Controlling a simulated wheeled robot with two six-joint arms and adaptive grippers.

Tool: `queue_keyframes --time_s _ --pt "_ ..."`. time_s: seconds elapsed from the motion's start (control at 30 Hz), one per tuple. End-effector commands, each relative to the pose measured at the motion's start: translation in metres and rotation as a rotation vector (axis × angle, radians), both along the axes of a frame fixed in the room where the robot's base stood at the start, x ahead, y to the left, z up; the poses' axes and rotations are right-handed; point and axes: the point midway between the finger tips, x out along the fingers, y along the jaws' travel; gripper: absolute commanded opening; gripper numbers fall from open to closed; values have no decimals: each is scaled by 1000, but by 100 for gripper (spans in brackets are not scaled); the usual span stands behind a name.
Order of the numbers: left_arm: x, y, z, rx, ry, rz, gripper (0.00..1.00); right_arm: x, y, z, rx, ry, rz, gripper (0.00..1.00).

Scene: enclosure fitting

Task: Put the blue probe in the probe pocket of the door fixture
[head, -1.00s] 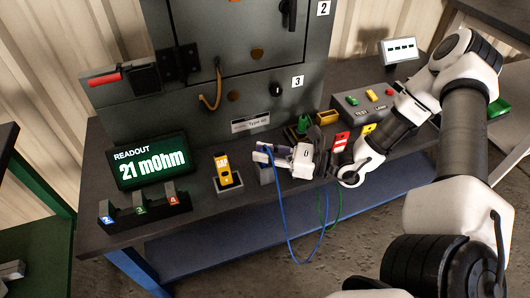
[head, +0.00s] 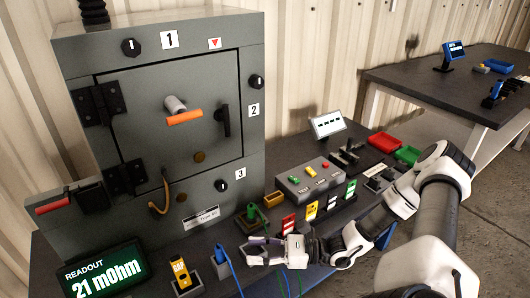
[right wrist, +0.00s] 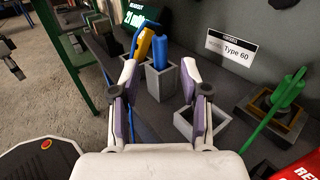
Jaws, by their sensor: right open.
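My right gripper (head: 256,248) is open just right of the probe in the head view. In the right wrist view its fingers (right wrist: 160,78) are spread wide, with nothing held between them. An empty grey square pocket (right wrist: 217,133) is near the right finger; I cannot tell whether it is the probe pocket.
The grey enclosure (head: 80,190) stands behind, its door closed. A green probe (head: 252,212), red and yellow cards (head: 311,211) and a button box (head: 300,190) crowd behind and right of my gripper.

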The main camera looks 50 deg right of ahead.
Motion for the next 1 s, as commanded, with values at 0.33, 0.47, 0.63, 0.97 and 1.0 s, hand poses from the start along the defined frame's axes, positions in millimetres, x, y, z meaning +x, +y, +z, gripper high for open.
queue_keyframes --time_s 0.33,0.47,0.63,0.97,1.0 --pt "0 0 16 0 1 0 54 -41 42 -31 -211 120 310 46" --pt "0 0 15 0 1 0 54 -104 85 -84 -609 241 790 46" --pt "0 0 16 0 1 0 54 -161 70 -134 -1215 140 1376 46" --pt "0 0 16 0 1 0 54 -138 101 -150 -1791 -602 1785 46" --pt "0 0 16 0 1 0 54 -137 104 -150 -1799 -628 1787 46"
